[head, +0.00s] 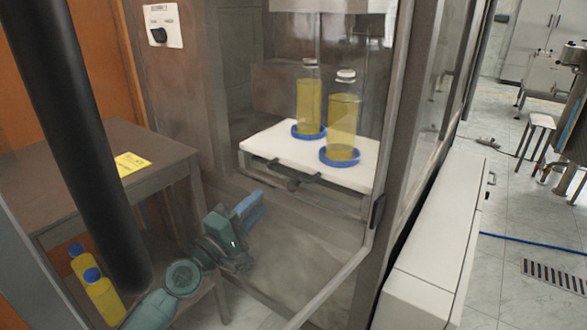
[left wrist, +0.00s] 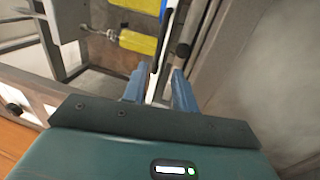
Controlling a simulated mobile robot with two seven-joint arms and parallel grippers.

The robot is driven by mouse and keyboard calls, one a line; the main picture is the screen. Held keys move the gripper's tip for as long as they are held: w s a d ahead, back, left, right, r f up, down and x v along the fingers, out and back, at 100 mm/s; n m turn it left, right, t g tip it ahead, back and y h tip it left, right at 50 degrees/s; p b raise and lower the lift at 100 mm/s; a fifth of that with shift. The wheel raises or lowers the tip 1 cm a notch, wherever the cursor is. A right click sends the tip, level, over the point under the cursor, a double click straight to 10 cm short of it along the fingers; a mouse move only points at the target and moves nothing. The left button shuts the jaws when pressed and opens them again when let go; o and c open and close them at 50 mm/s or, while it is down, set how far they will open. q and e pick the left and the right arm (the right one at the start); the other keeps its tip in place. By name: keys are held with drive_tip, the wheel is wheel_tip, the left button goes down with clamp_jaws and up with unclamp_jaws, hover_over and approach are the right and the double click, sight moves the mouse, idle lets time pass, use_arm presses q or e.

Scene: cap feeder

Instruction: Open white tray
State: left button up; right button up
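The white tray (head: 278,150) is a flat slab behind the clear panel of the cabinet. Two yellow bottles (head: 342,125) stand upright on it in blue round holders (head: 340,158). A dark handle (head: 292,181) is at its front edge. My left gripper (head: 248,209) is below and to the left of the handle, apart from it. In the left wrist view its blue fingers (left wrist: 159,88) are spread with a gap between them, and I see nothing held. My right gripper is not in view.
The cabinet's glass panel and grey frame (head: 385,130) stand at the right. A brown table (head: 70,170) with a yellow card (head: 131,163) is at the left, with two yellow bottles (head: 98,290) below. A white cabinet (head: 440,235) stands at the right.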

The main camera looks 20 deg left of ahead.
use_arm(q)
drive_tip(key=x, duration=1.2)
drive_tip(key=shift+s, duration=0.1)
drive_tip(key=shift+c, duration=0.6)
drive_tip(key=shift+a, duration=0.1)
clamp_jaws()
